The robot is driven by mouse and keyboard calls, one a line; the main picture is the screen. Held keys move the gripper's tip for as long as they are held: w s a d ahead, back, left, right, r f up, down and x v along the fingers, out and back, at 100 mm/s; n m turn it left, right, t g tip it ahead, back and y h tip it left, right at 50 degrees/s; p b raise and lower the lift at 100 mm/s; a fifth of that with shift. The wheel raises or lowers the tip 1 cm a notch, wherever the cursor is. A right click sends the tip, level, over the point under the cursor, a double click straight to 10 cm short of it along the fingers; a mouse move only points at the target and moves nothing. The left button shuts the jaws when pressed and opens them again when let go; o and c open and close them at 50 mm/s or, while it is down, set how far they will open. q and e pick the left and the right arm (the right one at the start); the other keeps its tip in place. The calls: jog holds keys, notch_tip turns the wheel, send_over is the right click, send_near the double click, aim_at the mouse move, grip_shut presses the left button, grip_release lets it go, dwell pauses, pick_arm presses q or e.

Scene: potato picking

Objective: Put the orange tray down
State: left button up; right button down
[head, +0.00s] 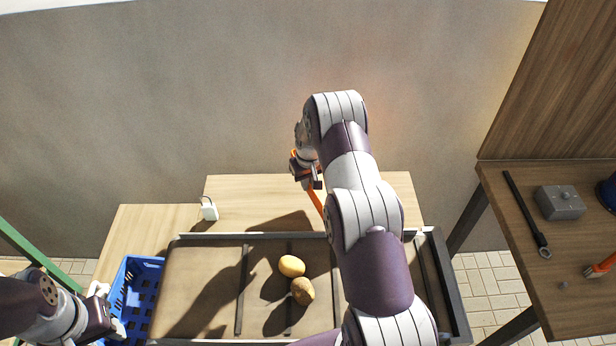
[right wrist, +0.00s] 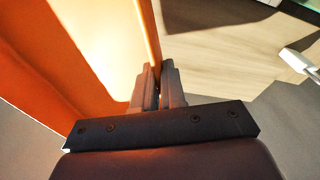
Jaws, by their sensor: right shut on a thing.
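The orange tray (head: 316,203) is mostly hidden behind my right arm in the head view; only a thin orange strip shows. In the right wrist view the tray (right wrist: 85,50) fills the upper left. My right gripper (head: 307,184) is shut on the tray's edge, and its fingers (right wrist: 158,88) pinch the rim in the right wrist view. The tray is held up above the wooden table (head: 245,188) at the back. My left gripper (head: 112,318) is at the lower left beside the blue crate; its jaw opening is unclear.
Two potatoes (head: 292,266) lie on the brown conveyor (head: 200,268) in front. A blue crate (head: 140,268) stands at its left. A small white object (head: 209,210) stands on the back table. A wooden workbench (head: 540,285) with tools is at the right. A grey wall closes the back.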

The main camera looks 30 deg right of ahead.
jog(key=shift+w+f+b, duration=0.25)
jog(key=shift+f+b, duration=0.05)
jog(key=shift+f, duration=0.1)
jog(key=shift+s+f, duration=0.1)
jog(key=shift+f, duration=0.1)
jog(key=shift+f+b, duration=0.15)
jog(key=shift+b, duration=0.25)
jog(key=c, duration=1.2)
grip_release()
